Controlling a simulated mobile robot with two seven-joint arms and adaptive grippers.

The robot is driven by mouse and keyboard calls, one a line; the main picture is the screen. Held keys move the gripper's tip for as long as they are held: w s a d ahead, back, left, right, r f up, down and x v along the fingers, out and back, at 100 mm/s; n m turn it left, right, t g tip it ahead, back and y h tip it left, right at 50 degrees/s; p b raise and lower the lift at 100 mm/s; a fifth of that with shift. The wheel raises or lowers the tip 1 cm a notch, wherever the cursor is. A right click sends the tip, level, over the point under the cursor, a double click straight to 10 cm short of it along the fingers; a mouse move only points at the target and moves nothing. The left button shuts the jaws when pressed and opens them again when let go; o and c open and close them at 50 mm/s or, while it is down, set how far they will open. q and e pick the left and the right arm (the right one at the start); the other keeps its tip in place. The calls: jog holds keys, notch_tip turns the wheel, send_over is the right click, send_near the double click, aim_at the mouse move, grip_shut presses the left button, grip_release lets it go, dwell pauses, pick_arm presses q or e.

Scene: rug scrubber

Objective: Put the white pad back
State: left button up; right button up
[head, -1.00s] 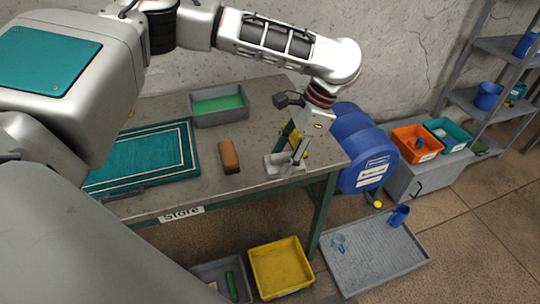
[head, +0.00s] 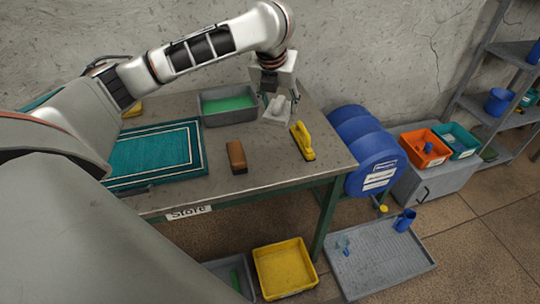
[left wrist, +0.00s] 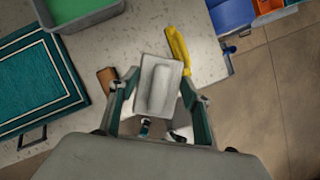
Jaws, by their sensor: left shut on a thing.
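The white pad (head: 276,110), a flat light plate with a raised handle, is in my left gripper (head: 277,95), above the back right part of the table. In the left wrist view the pad (left wrist: 160,88) lies between the two fingers of the left gripper (left wrist: 155,100), with its handle facing the camera. The left gripper is shut on it. The pad looks clear of the tabletop, though the exact gap is hard to tell. My right gripper is not in view.
The table (head: 270,165) also holds a grey tray of green liquid (head: 228,104), a teal rug (head: 155,155), a brown block (head: 236,156) and a yellow-handled tool (head: 302,140). Blue drums (head: 365,150) stand beside it. A yellow bin (head: 284,268) and grey floor tray (head: 378,259) lie below.

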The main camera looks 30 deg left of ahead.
aim_at(273, 100)
pick_arm(q)
jog(key=a, duration=0.1)
jog(key=a+r+m, duration=0.1)
jog(key=w+a+m, duration=0.1)
jog(key=shift+a+r+h, duration=0.15)
jog(key=shift+a+h, duration=0.05)
jog(key=shift+h, duration=0.2)
notch_tip(273, 100, down, 20)
jog(key=shift+r, duration=0.15)
jog(key=o, duration=1.3)
jog(key=v, duration=1.2)
jog(key=shift+s+m, duration=0.15)
jog(key=shift+m, duration=0.15)
